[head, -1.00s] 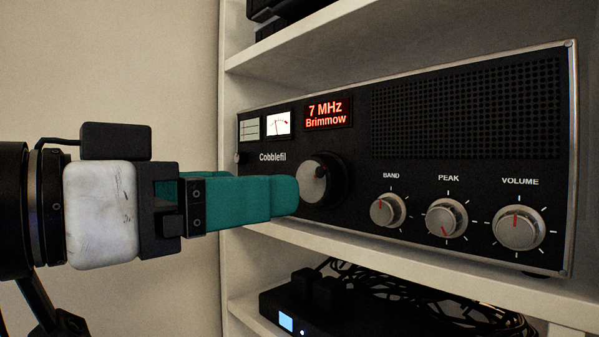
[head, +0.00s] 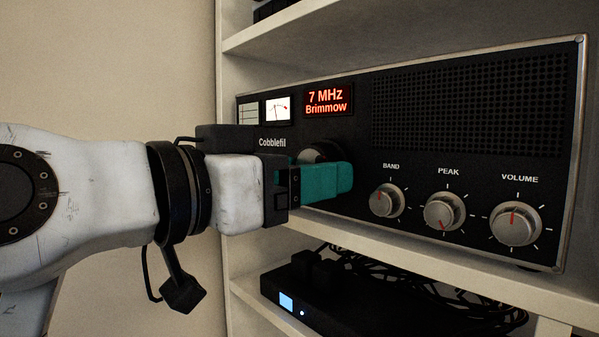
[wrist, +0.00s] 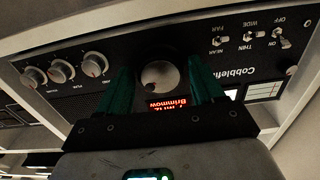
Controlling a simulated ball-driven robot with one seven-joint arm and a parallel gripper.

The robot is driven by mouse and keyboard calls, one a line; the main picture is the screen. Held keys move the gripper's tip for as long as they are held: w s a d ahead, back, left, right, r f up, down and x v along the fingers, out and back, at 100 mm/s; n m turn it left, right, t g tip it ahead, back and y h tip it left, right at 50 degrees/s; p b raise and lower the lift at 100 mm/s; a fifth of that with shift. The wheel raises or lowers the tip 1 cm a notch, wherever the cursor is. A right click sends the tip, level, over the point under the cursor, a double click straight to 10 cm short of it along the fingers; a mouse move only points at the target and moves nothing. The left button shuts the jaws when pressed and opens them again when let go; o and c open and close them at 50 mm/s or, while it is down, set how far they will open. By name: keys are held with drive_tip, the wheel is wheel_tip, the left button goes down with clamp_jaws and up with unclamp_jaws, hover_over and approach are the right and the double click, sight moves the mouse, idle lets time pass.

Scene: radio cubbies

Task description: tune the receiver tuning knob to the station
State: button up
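The black receiver, marked Cobblefil (head: 470,190), stands on a white shelf. Its tuning knob (head: 318,152) is a large silver dial with a black rim, partly hidden by my gripper in the head view. The red display (head: 328,100) reads "7 MHz Brimmow". In the wrist view the knob (wrist: 160,76) sits between my two teal fingers, with a narrow gap on each side. My gripper (head: 335,180) is open at the knob's front. I cannot tell how far the fingertips reach along the knob. The knob's pointer mark is not clear now.
BAND (head: 387,200), PEAK (head: 444,210) and VOLUME (head: 515,223) knobs lie right of the tuning knob. Toggle switches (wrist: 262,38) show in the wrist view. A black box (head: 330,295) with cables stands on the shelf below. Another shelf (head: 300,32) is above.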

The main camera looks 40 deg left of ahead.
drive_tip(key=c, duration=0.7)
drive_tip(key=shift+c, duration=0.2)
drive_tip(key=shift+f+m+b, duration=0.1)
drive_tip(key=shift+m+b, duration=0.2)
drive_tip(key=shift+b, duration=0.05)
drive_tip(key=shift+a+m+b, duration=0.1)
drive_tip(key=shift+m+b, duration=2.6)
drive_tip(key=shift+m, duration=1.5)
drive_tip(key=o, duration=1)
